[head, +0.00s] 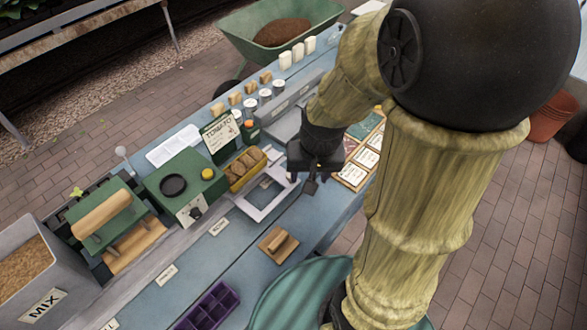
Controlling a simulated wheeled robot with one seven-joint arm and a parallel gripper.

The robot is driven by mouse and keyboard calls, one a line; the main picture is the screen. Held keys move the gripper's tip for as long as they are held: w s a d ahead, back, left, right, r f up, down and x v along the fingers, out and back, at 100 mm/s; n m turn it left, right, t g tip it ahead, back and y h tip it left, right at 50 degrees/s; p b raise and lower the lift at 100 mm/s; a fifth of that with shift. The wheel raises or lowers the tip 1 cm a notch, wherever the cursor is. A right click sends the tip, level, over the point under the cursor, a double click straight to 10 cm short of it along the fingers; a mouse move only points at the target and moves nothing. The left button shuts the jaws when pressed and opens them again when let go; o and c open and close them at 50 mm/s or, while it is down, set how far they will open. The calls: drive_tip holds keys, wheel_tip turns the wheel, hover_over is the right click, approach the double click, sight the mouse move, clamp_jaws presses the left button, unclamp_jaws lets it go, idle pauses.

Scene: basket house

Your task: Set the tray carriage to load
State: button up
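A pale grey open frame (244,208), which looks like the tray carriage, sits on the blue bench at the right end of a grey rail (195,237). Small white labels lie along the front of the rail: one (217,227) near the frame, another (166,275) further left; their words are too small to read surely. My gripper (303,184) hangs just right of the frame, pointing down. Its dark fingers are small and partly hidden by my wrist, so their opening and any contact with the frame are unclear.
A green machine (187,185) and a green press with a wooden handle (105,214) stand behind the rail. A MIX bin (25,265) is far left. A purple cell tray (208,308) and wooden block (278,243) lie in front. My arm covers the right side.

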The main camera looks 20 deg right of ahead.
drive_tip(key=w+d+m+g+y+p, duration=0.1)
drive_tip(key=w+d+m+y+p, duration=0.3)
drive_tip(key=w+m, duration=0.8)
drive_tip(key=d+m+p, duration=0.1)
drive_tip(key=d+m, duration=0.1)
drive_tip(key=m, duration=0.3)
drive_tip(key=shift+d, duration=0.25)
drive_tip(key=x, duration=1.7)
drive_tip(key=shift+a+f+p, duration=0.2)
drive_tip(key=shift+a+p, duration=0.05)
drive_tip(key=shift+p, duration=0.05)
